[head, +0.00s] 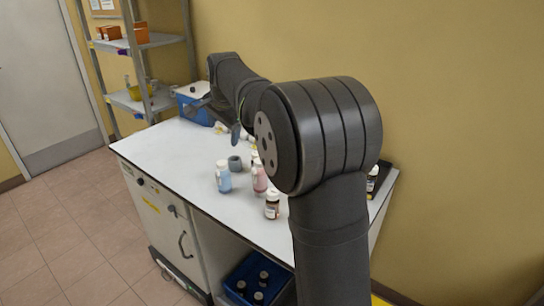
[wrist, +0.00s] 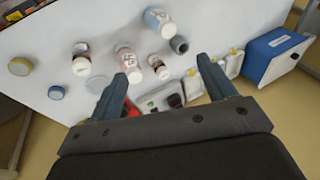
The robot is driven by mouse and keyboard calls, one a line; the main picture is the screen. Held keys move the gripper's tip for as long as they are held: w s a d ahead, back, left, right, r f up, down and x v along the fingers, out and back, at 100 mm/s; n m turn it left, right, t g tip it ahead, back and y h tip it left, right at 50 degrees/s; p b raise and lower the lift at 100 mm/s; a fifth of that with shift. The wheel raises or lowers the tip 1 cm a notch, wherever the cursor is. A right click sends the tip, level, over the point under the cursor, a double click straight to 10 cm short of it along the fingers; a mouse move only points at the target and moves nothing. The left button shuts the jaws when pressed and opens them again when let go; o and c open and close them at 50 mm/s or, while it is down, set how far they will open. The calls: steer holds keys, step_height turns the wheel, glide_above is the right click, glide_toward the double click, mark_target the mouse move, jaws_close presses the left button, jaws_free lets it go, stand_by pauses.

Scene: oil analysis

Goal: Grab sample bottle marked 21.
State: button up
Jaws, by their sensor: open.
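No number 21 is legible on any bottle in either view. A brown bottle (wrist: 159,68) with a white cap appears between the fingers, farther off. Another brown bottle (wrist: 82,64) is at the left, and a blue bottle (wrist: 157,22) is at the top. The head view also shows the blue bottle (head: 223,177), the pink bottle (head: 259,178) and a brown bottle (head: 272,205) upright. My gripper (wrist: 160,73) is open, empty, and above the worktop.
The white worktop (head: 180,152) holds a grey cup (head: 234,164) beside the blue bottle. A blue box (head: 193,103) stands at its far end, with small white bottles (wrist: 233,62) near it. A red item (wrist: 117,98) and device lie beneath the fingers. My arm hides part of the worktop.

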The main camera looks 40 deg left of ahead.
mark_target(222, 163)
steer(key=w+a+f+n+h, duration=0.1)
steer(key=a+f+n, duration=0.1)
steer(key=f+n, duration=0.2)
steer(key=w+a+f+n+g+h, duration=0.1)
steer(key=w+a+f+n, duration=0.1)
steer(key=f+n, duration=0.3)
steer(key=w+a+f+n+g+h, duration=0.1)
steer(key=w+a+f+n+h, duration=0.1)
steer(key=a+f+n, duration=0.2)
steer(key=shift+w+a+f+n, duration=0.1)
steer(key=shift+a+f+n, duration=0.05)
steer(key=shift+n, duration=0.45)
steer(key=shift+w+a+f+n, duration=0.1)
steer(key=shift+f+n, duration=0.05)
steer(key=shift+n, duration=0.45)
steer(key=shift+f, duration=3.85)
steer(key=c, duration=1.2)
